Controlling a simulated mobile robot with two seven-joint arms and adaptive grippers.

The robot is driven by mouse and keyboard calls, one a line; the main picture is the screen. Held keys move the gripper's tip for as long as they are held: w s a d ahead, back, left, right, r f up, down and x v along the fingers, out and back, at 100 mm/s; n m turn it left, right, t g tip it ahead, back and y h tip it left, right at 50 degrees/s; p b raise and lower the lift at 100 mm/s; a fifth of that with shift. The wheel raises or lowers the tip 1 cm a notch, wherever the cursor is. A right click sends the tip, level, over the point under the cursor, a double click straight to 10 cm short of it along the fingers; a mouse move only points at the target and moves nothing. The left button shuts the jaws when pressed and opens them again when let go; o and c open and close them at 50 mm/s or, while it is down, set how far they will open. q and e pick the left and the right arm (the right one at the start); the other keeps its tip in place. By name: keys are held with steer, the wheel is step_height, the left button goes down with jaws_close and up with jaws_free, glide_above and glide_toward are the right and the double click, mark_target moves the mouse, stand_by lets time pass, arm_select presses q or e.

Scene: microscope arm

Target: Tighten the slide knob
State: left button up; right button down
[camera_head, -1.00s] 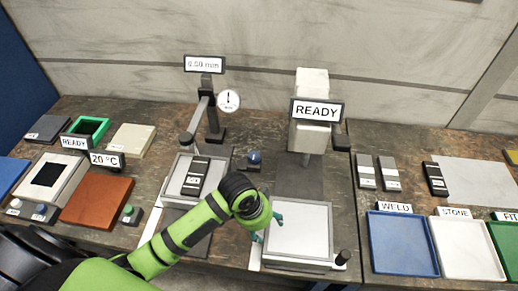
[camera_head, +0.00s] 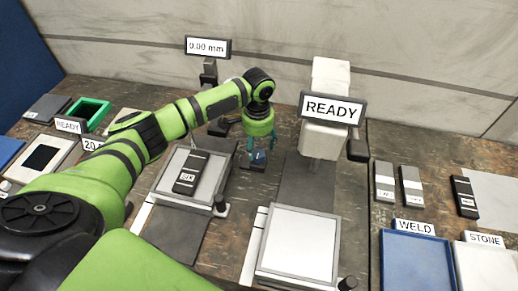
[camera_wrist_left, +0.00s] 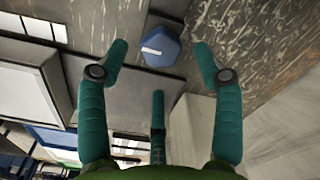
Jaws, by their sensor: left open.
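A blue faceted knob (camera_head: 258,157) with a white mark on top sits on a small dark block between the two stands; no label shows that it is the slide knob. My left gripper (camera_head: 261,145) points down right at it, its teal fingers around or just above the knob. In the left wrist view the knob (camera_wrist_left: 161,46) lies between the spread fingertips (camera_wrist_left: 161,52), with gaps on both sides and no visible contact. The gripper is open and empty. My right gripper is not in view.
A black block marked SIX (camera_head: 190,174) lies on the left plate. Small black knobs stand by the left plate (camera_head: 220,207) and right plate (camera_head: 347,284). The READY sign (camera_head: 332,108) stands right of my gripper. The right plate (camera_head: 299,243) is bare.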

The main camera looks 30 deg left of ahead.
mark_target(258, 153)
arm_select(q)
step_height(258, 153, down, 2)
steer(key=shift+f, duration=0.6)
steer(key=shift+w+f, duration=0.1)
steer(key=shift+f, duration=0.15)
steer(key=shift+c, duration=0.4)
steer(key=c, duration=1.1)
